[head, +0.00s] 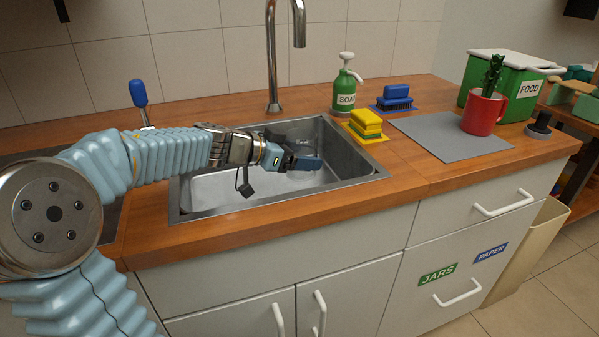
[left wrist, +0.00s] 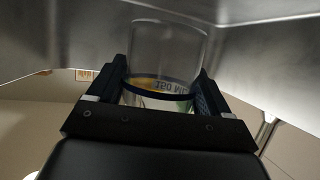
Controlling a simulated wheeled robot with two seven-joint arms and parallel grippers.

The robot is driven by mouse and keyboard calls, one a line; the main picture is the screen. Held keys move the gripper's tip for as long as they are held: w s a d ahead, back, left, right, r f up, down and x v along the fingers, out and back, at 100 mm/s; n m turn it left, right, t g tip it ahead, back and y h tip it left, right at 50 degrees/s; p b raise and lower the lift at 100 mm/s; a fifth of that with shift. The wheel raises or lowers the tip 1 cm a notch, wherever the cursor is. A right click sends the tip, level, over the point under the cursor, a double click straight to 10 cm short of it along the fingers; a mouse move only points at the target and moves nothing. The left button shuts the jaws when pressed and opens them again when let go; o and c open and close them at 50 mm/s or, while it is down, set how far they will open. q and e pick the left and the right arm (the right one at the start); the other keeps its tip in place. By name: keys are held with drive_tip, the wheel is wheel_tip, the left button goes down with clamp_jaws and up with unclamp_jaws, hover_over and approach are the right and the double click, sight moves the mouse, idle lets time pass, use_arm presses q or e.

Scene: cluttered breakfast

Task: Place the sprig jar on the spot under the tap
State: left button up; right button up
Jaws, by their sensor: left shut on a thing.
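My left gripper (head: 304,163) reaches from the left over the sink basin (head: 345,150). In the left wrist view, the left gripper (left wrist: 160,72) is shut on a clear glass jar (left wrist: 168,45) with a dark band and "150 ML" lettering. No sprig shows in this jar. A green sprig (head: 493,73) stands in a red mug (head: 482,113).
The mug stands on a grey mat (head: 420,124) at the right. Near the sink's right rim are a green soap bottle (head: 345,90), yellow sponges (head: 366,122) and a blue brush (head: 395,93). A green FOOD bin (head: 508,85) stands behind the mug.

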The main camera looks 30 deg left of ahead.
sight(289, 172)
use_arm(q)
drive_tip(key=shift+f, duration=2.2)
drive_tip(key=shift+f, duration=0.1)
drive_tip(key=o, duration=1.5)
drive_tip(key=shift+s+a+r, duration=0.1)
drive_tip(key=shift+s+r, duration=0.15)
drive_tip(key=v, duration=0.7)
drive_tip(key=shift+w, duration=0.1)
